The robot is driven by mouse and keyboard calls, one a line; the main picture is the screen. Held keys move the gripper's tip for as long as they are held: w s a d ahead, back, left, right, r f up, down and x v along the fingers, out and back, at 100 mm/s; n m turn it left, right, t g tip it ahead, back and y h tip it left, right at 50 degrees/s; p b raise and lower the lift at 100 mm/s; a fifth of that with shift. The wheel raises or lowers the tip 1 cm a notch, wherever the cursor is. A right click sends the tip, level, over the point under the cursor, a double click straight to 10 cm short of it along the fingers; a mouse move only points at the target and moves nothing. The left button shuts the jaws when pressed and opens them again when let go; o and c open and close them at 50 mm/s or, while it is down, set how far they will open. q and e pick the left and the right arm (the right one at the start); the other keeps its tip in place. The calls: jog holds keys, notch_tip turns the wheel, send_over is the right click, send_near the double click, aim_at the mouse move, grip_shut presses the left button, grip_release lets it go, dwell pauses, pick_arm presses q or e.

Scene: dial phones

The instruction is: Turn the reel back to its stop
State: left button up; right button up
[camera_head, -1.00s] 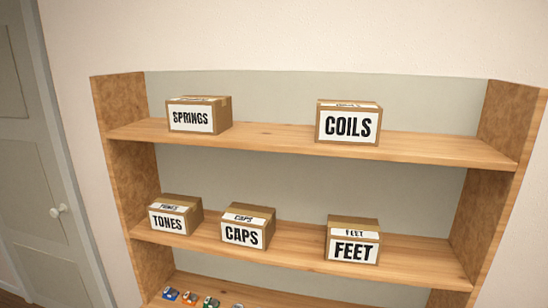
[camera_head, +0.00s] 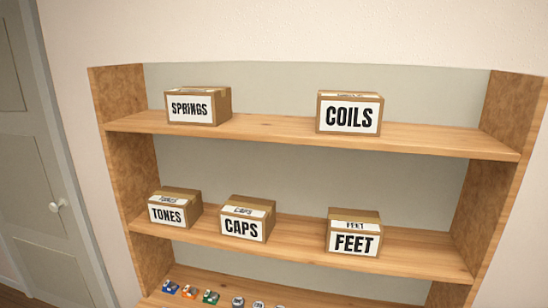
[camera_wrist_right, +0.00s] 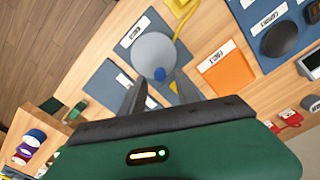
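The fingers look open; whether either one touches the disc I cannot tell. The head view shows no gripper, and my left gripper is in neither view.
An orange card (camera_wrist_right: 228,70) and a blue tray (camera_wrist_right: 262,38) with a black dome lie right of the disc. Small coloured items (camera_wrist_right: 30,145) are at lower left. The head view shows a wooden shelf (camera_head: 300,135) with labelled boxes, including COILS (camera_head: 348,115).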

jog(key=shift+f+b, duration=0.95)
jog(key=shift+f, duration=0.5)
jog(key=shift+f, duration=0.1)
jog(key=shift+r+p, duration=0.25)
jog(key=shift+p, duration=0.1)
